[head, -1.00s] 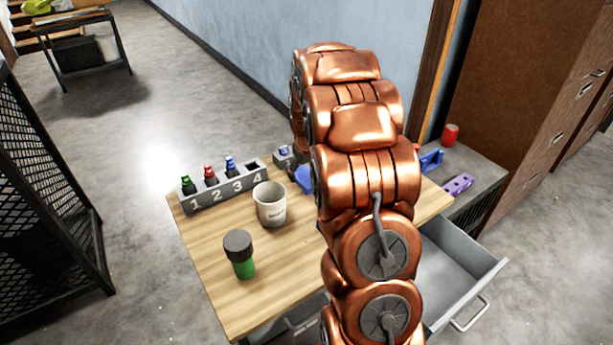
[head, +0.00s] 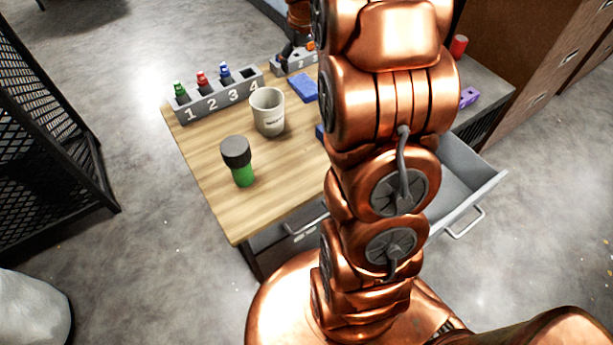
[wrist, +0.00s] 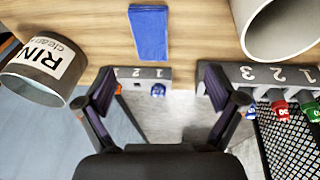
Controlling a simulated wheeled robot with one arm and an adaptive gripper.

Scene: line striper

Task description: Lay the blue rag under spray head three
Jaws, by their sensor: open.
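The blue rag (head: 303,88) lies flat on the wooden table behind the white cup, in front of a small numbered grey rack (head: 290,64). In the wrist view the rag (wrist: 150,32) lies just beyond that rack (wrist: 143,73), whose digits 1 and 2 show. An orange part (wrist: 118,88) and a blue part (wrist: 158,90) sit at the rack; I cannot tell whether they are the spray heads. No digit 3 is clear there. My gripper (wrist: 160,92) is open and empty, its fingers apart near this rack and short of the rag.
A grey holder (head: 218,97) numbered 1 to 4 holds green, red and blue bottles; slot 4 is empty. A white cup (head: 268,112) and a green, dark-capped bottle (head: 238,160) stand nearby. A labelled cup (wrist: 45,70) is at left in the wrist view. A drawer (head: 465,180) stands open.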

